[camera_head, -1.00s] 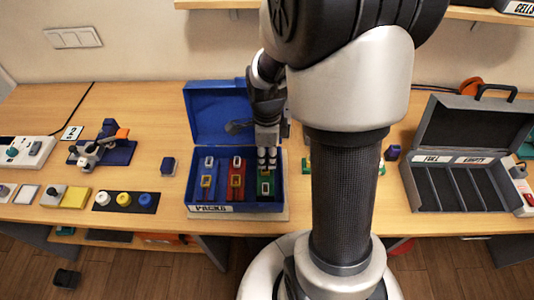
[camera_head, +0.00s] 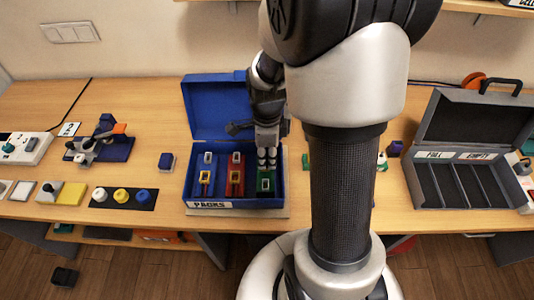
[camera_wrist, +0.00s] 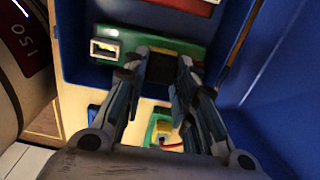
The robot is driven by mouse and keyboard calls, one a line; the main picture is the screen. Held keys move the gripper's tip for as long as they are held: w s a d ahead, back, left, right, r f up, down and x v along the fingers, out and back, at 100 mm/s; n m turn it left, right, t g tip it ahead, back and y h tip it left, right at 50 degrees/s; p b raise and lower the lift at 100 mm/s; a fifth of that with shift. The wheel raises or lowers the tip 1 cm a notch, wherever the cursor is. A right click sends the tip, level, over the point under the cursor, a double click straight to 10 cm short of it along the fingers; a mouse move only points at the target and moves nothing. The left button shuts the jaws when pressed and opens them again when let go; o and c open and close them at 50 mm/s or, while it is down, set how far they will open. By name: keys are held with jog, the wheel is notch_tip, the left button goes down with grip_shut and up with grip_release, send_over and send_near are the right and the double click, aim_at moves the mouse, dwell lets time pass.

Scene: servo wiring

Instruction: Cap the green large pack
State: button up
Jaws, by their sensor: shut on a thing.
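The green pack (camera_head: 264,187) lies in the right part of the blue box labelled PACKS, with a pale-rimmed socket at its near end. In the wrist view the green pack (camera_wrist: 190,49) lies along the box wall, its socket (camera_wrist: 105,48) left of my fingers. My gripper (camera_head: 267,165) points down into the box over the far part of this pack. In the wrist view my gripper (camera_wrist: 161,70) has its fingertips at the pack, with a dark patch between them. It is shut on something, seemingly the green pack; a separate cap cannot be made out.
A grey case (camera_head: 407,180) labelled FULL and EMPTY is at right.

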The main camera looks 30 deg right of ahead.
aim_at(267, 158)
jog(key=shift+f, duration=0.2)
jog(key=o, duration=0.9)
jog(key=shift+o, duration=0.2)
notch_tip(267, 158, up, 12)
jog(key=shift+r, duration=0.1)
jog(key=s+a+r+n+t, duration=0.2)
jog(key=s+a+n, duration=0.3)
jog(key=n, duration=0.7)
jog(key=s+a+r+n+t, duration=0.2)
jog(key=s+a+r+n, duration=0.3)
jog(key=s+n, duration=0.3)
jog(key=a+n, duration=0.1)
jog(key=n, duration=0.3)
jog(key=shift+r+t, duration=0.3)
